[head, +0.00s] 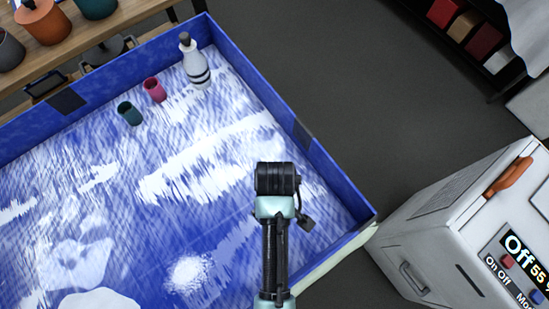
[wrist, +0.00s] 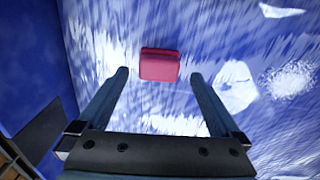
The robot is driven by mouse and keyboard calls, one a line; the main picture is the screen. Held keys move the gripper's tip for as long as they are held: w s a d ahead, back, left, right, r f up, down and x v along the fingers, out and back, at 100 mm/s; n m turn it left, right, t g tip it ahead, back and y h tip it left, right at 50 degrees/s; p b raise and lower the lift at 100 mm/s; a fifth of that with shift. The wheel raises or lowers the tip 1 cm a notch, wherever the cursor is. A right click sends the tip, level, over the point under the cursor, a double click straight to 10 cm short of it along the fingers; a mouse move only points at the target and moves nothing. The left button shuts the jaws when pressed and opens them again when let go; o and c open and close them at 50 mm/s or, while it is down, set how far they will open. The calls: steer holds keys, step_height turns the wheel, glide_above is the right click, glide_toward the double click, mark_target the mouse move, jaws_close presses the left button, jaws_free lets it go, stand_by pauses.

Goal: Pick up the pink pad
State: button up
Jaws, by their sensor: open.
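The pink pad (wrist: 160,64) shows in the wrist view as a small rounded block on the blue-and-white floor of the tray. My gripper (wrist: 158,75) is open, one finger on each side of the pad in the picture. Clear floor shows between the pad and each finger, and nothing is held. How far the pad lies beyond the fingertips is hard to tell. In the head view I cannot make out the pad; my arm covers part of the tray there, and the fingers are hidden.
The blue tray wall (head: 325,180) runs along the right side. A pink cup (head: 154,90), a green cup (head: 130,113) and a white bottle (head: 196,66) stand at the far end. A white machine (head: 440,235) stands right, outside the tray. Open floor surrounds the pad.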

steer(key=shift+w+a+f, duration=0.1)
steer(key=shift+w+f, duration=0.05)
steer(key=shift+f, duration=2.2)
steer(key=c, duration=1.3)
step_height(320, 180, up, 10)
steer(key=shift+r+p, duration=0.1)
steer(key=shift+p, duration=0.2)
